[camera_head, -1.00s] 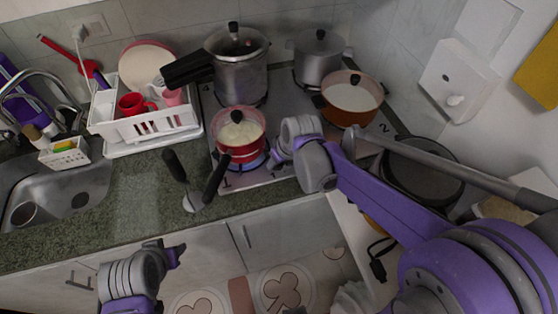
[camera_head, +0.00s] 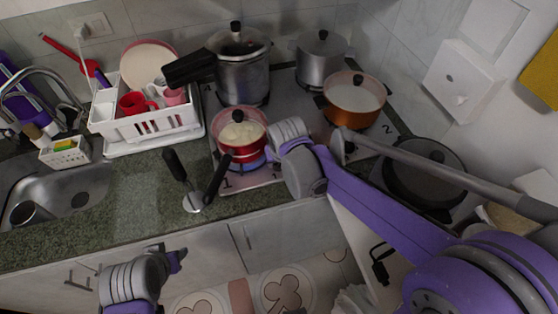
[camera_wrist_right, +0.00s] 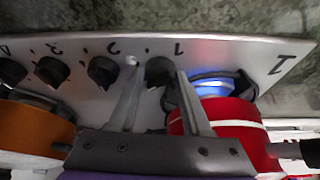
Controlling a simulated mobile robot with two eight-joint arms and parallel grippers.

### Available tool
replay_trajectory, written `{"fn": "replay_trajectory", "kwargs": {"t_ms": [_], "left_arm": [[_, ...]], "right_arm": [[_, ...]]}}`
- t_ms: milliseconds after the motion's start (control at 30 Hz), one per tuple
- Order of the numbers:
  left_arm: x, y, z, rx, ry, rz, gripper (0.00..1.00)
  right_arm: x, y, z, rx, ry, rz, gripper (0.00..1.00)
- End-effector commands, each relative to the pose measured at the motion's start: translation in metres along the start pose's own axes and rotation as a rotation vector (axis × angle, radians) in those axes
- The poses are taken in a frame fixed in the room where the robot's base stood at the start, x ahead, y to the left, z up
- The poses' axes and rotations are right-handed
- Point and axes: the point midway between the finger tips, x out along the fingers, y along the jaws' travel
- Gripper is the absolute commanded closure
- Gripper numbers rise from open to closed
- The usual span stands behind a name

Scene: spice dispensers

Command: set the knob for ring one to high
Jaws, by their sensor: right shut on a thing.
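The knob for ring one (camera_wrist_right: 159,72) is black, beside a printed 1 on the steel cooktop panel in the right wrist view. My right gripper (camera_wrist_right: 156,75) has one finger on each side of this knob and is shut on it. Its fingertips are hidden behind my wrist in the head view. A blue flame (camera_wrist_right: 213,88) shows at ring one under the red pot (camera_head: 240,150); the pot also shows in the right wrist view (camera_wrist_right: 235,122). My left gripper (camera_head: 173,258) is low in front of the counter, apart from the cooktop; its jaws are unclear.
The knobs for rings two (camera_wrist_right: 102,72), three (camera_wrist_right: 52,70) and four (camera_wrist_right: 10,71) sit in the same row. An orange pot (camera_head: 353,100), a pressure cooker (camera_head: 243,75) and a grey pot (camera_head: 321,62) stand behind. A dish rack (camera_head: 150,125) is at the left.

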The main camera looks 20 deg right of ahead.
Motion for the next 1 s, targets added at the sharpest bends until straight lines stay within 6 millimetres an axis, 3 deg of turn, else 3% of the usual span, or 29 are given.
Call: {"fn": "replay_trajectory", "kwargs": {"t_ms": [167, 200, 333, 733, 1000], "left_arm": [[0.0, 0.0, 0.0, 0.0, 0.0, 0.0, 0.5], [0.0, 0.0, 0.0, 0.0, 0.0, 0.0, 0.5], [0.0, 0.0, 0.0, 0.0, 0.0, 0.0, 0.5], [-0.001, 0.0, -0.001, 0.0, 0.001, 0.0, 0.5], [-0.006, 0.0, -0.007, 0.0, 0.007, 0.0, 0.5]], "right_arm": [[0.0, 0.0, 0.001, -0.001, -0.002, 0.0, 1.0], [0.0, 0.0, 0.001, -0.001, -0.002, 0.0, 0.46], [0.0, 0.0, 0.001, -0.001, -0.002, 0.0, 0.23], [-0.008, 0.0, 0.0, -0.001, -0.001, -0.001, 0.22], [-0.059, 0.0, 0.0, -0.001, 0.0, -0.001, 0.22]]}}
